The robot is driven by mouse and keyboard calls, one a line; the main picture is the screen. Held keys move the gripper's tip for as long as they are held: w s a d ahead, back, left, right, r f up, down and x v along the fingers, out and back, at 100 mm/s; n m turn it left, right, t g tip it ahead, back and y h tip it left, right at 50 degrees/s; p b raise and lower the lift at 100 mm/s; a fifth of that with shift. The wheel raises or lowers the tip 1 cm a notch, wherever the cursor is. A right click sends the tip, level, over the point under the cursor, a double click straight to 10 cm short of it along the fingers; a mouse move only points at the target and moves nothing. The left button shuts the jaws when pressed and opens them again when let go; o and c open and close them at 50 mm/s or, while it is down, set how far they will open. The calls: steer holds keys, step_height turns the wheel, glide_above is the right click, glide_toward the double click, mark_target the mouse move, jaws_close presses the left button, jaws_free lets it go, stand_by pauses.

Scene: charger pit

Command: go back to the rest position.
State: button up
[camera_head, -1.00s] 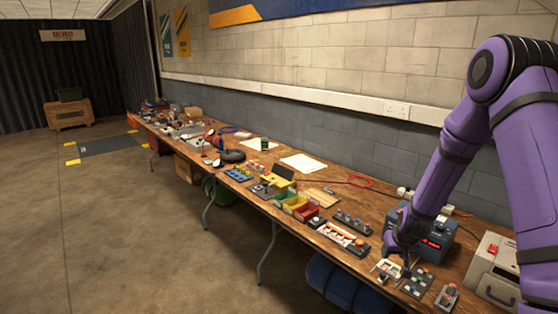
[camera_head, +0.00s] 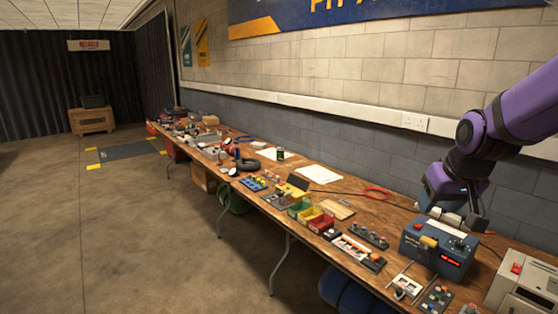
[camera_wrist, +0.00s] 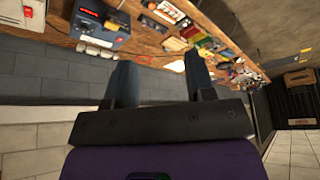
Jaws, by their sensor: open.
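My gripper (camera_head: 460,214) is at the right in the head view, raised above the workbench beside the blue charger box. In the wrist view its two dark fingers (camera_wrist: 162,80) stand apart with nothing between them. The long wooden workbench (camera_head: 262,208) runs along the wall.
Red, yellow and green bins (camera_head: 311,216) stand mid-bench. A button panel (camera_head: 436,299) and a beige box with a red switch (camera_head: 524,284) are at the near right. The block wall (camera_head: 360,140) is close behind. The floor (camera_head: 130,230) at left is clear.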

steer(key=s+a+r, duration=0.1)
steer(key=s+r, duration=0.3)
steer(key=s, duration=0.6)
steer(key=s+a+r, duration=0.1)
steer(key=s+r, duration=0.3)
steer(key=s, duration=0.5)
steer(key=shift+s, duration=0.4)
